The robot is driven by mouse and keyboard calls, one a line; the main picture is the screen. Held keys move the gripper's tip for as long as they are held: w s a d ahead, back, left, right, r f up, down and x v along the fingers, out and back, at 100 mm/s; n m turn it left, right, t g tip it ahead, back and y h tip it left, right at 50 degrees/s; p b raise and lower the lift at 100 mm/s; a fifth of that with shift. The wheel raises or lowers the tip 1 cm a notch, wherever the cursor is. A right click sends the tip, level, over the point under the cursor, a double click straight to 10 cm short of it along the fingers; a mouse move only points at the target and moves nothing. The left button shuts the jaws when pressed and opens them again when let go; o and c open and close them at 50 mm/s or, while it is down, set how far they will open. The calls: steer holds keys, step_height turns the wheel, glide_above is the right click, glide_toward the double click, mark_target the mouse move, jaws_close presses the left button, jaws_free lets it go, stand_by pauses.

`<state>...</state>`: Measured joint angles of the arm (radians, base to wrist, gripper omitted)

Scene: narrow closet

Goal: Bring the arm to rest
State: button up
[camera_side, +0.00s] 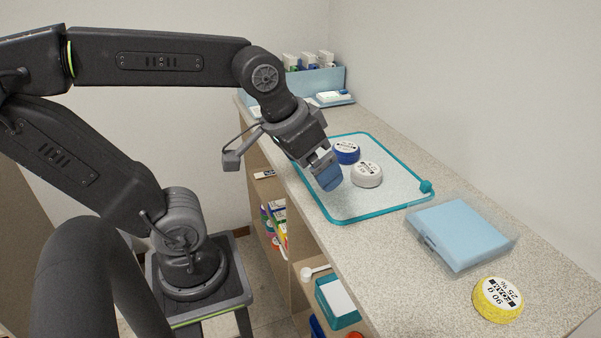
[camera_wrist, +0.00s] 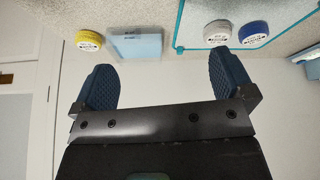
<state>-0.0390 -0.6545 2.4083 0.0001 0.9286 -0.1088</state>
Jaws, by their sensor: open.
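My gripper (camera_side: 325,170) hangs over the near edge of the counter, above the left part of a teal-rimmed clear tray or pouch (camera_side: 385,208). Its two blue padded fingers are apart with nothing between them, as the wrist view (camera_wrist: 172,90) shows. A blue round tub (camera_side: 346,151) and a white round tub (camera_side: 367,175) stand on the teal-rimmed tray, just beyond the fingers and apart from them. Both tubs also show at the top right of the wrist view, the white one (camera_wrist: 217,32) and the blue one (camera_wrist: 254,33).
A light blue box with a clear edge (camera_side: 459,233) and a yellow round tub (camera_side: 497,299) stand on the right of the counter (camera_side: 420,290). A blue bin (camera_side: 318,80) stands at the far end. Shelves below hold a teal box (camera_side: 338,302). A wall closes the right side.

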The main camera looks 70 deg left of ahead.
steer(key=shift+s+d+f+m, duration=0.25)
steer(key=shift+s+f+m, duration=0.15)
steer(key=shift+s, duration=0.15)
steer(key=shift+s+d+f+m, duration=0.2)
steer(key=shift+s+f+m, duration=0.15)
steer(key=shift+s, duration=0.2)
stand_by(0.5)
